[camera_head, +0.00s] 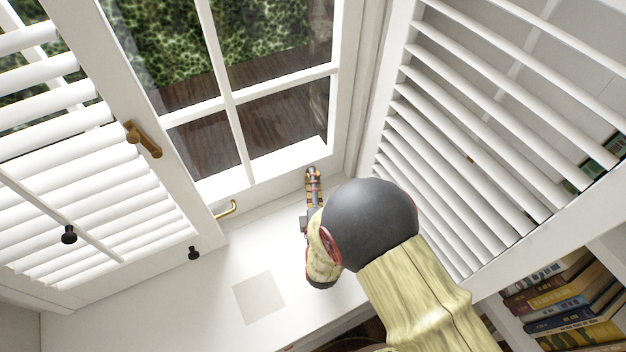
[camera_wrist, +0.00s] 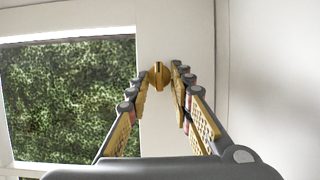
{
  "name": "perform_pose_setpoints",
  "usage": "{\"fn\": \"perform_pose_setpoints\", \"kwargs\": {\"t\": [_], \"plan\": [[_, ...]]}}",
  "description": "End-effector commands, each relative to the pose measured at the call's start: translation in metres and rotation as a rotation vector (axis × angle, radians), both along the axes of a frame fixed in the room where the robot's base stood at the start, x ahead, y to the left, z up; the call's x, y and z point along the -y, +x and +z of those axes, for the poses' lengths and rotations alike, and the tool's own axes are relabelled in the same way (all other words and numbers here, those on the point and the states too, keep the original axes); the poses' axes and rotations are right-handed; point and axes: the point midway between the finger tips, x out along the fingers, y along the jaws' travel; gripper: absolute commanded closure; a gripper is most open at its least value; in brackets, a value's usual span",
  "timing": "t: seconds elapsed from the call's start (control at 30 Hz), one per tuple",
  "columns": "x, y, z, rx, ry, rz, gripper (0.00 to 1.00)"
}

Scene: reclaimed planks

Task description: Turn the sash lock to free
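The sash lock appears in the wrist view as a small round brass piece (camera_wrist: 160,76) with an upright raised grip. It is on the white window frame, right of the glass pane. My gripper (camera_wrist: 160,72) is open, with its yellow-padded fingertips on either side of the brass piece. A gap shows on both sides, and I cannot tell whether the tips reach past it in depth. In the head view my gripper (camera_head: 312,174) is at the lower right of the window (camera_head: 239,115). I cannot make out the lock there; my gripper may hide it.
Louvred shutters stand at left (camera_head: 120,190) and right (camera_head: 450,150). A brass handle (camera_head: 143,139) is on the left frame and a brass hook-shaped handle (camera_head: 227,210) is lower down. The white sill (camera_head: 215,285) is mostly clear. Books (camera_head: 565,300) sit on a shelf at lower right.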

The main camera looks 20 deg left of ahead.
Motion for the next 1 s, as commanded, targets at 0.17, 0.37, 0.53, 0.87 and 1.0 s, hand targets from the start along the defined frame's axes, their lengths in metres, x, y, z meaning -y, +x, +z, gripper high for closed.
{"fn": "perform_pose_setpoints", "kwargs": {"t": [0.17, 0.37, 0.53, 0.87, 1.0], "plan": [[0.000, 0.000, 0.000, 0.000, 0.000, -0.001, 0.74], [0.002, -0.003, 0.000, 0.000, 0.000, -0.001, 0.74], [0.011, -0.021, 0.000, 0.000, -0.001, 0.002, 0.74], [0.042, -0.079, -0.001, -0.001, -0.001, 0.003, 0.74], [0.051, -0.096, -0.001, -0.001, -0.001, 0.002, 0.74]]}}
